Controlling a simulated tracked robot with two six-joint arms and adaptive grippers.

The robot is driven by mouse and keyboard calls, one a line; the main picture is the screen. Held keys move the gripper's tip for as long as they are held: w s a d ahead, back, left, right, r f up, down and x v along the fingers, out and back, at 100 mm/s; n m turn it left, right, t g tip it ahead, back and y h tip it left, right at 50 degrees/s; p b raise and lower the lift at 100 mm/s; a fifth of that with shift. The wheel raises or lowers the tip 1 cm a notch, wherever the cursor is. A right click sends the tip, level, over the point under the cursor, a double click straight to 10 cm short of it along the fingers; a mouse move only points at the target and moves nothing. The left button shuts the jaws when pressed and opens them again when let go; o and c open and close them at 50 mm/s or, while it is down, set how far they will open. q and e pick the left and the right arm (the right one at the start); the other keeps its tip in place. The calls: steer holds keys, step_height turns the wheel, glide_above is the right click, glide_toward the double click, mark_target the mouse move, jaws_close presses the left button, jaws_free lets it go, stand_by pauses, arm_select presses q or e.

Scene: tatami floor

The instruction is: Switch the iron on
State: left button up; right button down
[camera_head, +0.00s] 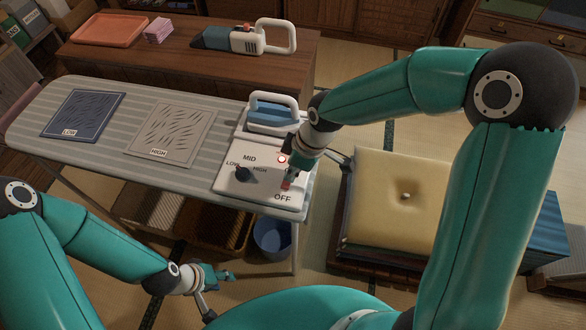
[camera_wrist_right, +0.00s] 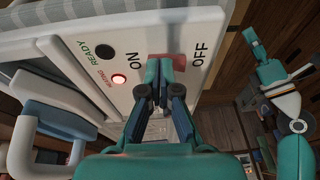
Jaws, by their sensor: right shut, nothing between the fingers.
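The blue and white iron (camera_head: 270,112) rests in its stand at the right end of the ironing board; its handle also shows in the right wrist view (camera_wrist_right: 50,125). The white control panel (camera_head: 262,192) beside it has a dark dial (camera_head: 243,174) marked LOW, MID and HIGH. A red switch (camera_wrist_right: 165,62) sits between ON and OFF labels. The HEATING lamp (camera_wrist_right: 119,79) glows red; the READY lamp (camera_wrist_right: 104,51) is dark. My right gripper (camera_wrist_right: 164,82) is shut and empty, fingertips at the switch, partly hiding it. My left gripper (camera_head: 219,277) hangs low, away from the panel, its fingers unclear.
A blue cloth marked LOW (camera_head: 82,114) and a pale cloth marked HIGH (camera_head: 172,134) lie on the striped board (camera_head: 110,92). A cordless vacuum (camera_head: 240,39) and an orange tray (camera_head: 108,29) are on the table behind. A yellow cushion (camera_head: 400,205) stands right of the board.

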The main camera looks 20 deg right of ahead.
steer(key=shift+s+a, duration=0.15)
steer(key=shift+s, duration=0.05)
steer(key=shift+r, duration=0.2)
steer(key=shift+r+p, duration=0.3)
steer(key=shift+p, duration=0.05)
steer(key=r+p, duration=0.1)
steer(key=r, duration=0.1)
steer(key=r+p, duration=0.1)
steer(key=r, duration=0.1)
steer(key=shift+w+d+p, duration=0.2)
steer(key=shift+w+p, duration=0.2)
steer(key=d+b+v, duration=0.1)
steer(key=v, duration=0.8)
steer(key=shift+w+f+b, duration=0.2)
steer(key=shift+w+b, duration=0.15)
steer(key=shift+w, duration=0.25)
steer(key=shift+d, duration=0.15)
